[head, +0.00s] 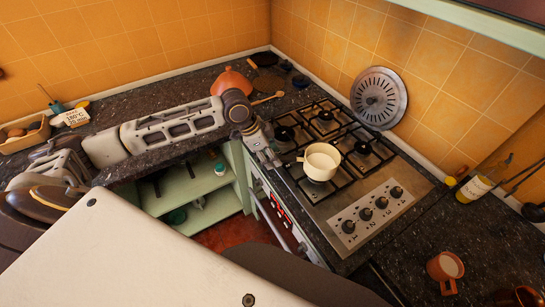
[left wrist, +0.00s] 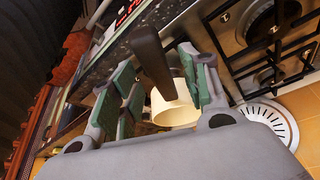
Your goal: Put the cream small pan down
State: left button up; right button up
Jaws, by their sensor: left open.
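The cream small pan (head: 321,163) sits upright over the black grates of the gas hob, near its front left part. Its dark handle points left toward my left gripper (head: 268,158). In the left wrist view my left gripper (left wrist: 160,88) is open. The dark handle (left wrist: 150,55) shows between its green-padded fingers, and the cream pan body (left wrist: 176,108) is beyond them. I cannot tell whether a finger touches the handle. My right gripper is in neither view.
The hob (head: 318,195) has knobs along its front right. A round metal disc (head: 378,97) leans on the tiled wall. An orange lidded pot (head: 231,80) and a wooden spoon (head: 268,98) are behind my left arm. A mug (head: 445,268) and a bottle (head: 475,188) stand right.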

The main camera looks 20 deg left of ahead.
pick_arm(q)
jog(key=v, duration=1)
jog(key=shift+r, duration=0.25)
dwell(0.4)
